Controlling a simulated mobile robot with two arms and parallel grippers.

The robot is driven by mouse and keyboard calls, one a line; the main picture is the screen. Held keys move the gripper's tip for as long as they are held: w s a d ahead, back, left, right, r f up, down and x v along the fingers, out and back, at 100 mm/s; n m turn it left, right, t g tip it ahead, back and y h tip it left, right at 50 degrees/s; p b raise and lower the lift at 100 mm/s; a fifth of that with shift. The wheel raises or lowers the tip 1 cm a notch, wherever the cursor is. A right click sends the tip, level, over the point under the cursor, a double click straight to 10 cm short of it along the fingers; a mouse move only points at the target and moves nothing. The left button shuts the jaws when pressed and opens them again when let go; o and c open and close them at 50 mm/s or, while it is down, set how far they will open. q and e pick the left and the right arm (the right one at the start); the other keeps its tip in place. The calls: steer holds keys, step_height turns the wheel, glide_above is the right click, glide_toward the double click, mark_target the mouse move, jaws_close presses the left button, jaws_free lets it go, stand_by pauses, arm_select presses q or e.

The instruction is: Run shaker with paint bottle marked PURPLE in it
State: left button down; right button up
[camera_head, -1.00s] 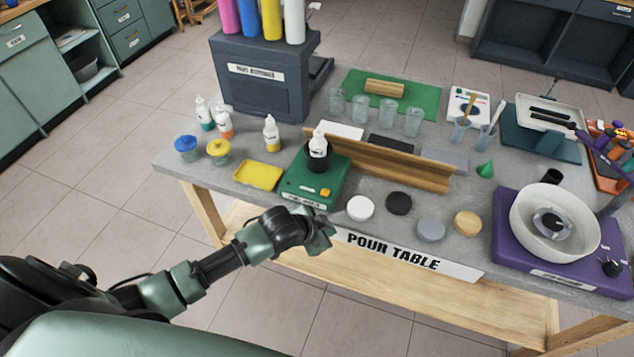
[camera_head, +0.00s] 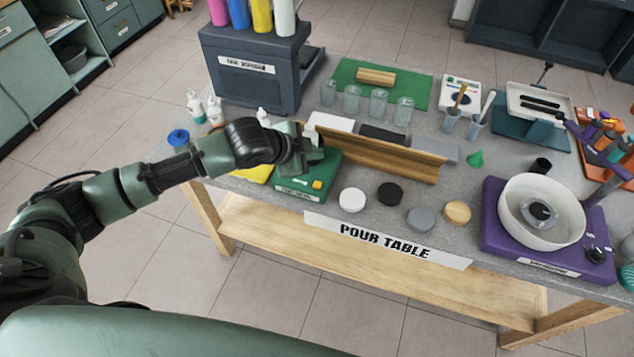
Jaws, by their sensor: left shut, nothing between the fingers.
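The green shaker (camera_head: 327,168) stands on the pour table near its front left, with an orange-yellow button (camera_head: 317,184) on its front right. A white bottle (camera_head: 311,130) stands in the shaker's holder. Only its upper part shows beside my gripper, and its marking cannot be read. My left gripper (camera_head: 302,158) is shut and empty, over the left part of the shaker, behind and left of the button. It hides the holder; whether it touches anything cannot be told. My right gripper is not in view.
Other dropper bottles (camera_head: 215,111) stand at the back left. A yellow tray (camera_head: 258,173) is partly behind my arm. A wooden trough (camera_head: 390,160) lies right of the shaker. Several round pucks (camera_head: 352,200) line the front edge. A purple spinner (camera_head: 500,240) stands at right.

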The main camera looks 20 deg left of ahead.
arm_select(q)
steer(key=shift+f, duration=0.1)
steer(key=b, duration=0.8)
glide_above(315, 186)
step_height(315, 186, down, 7)
steer(key=shift+r, duration=0.1)
steer(key=shift+f, duration=0.9)
steer(key=shift+f, duration=0.15)
stand_by(0.6)
steer(key=shift+f, duration=0.25)
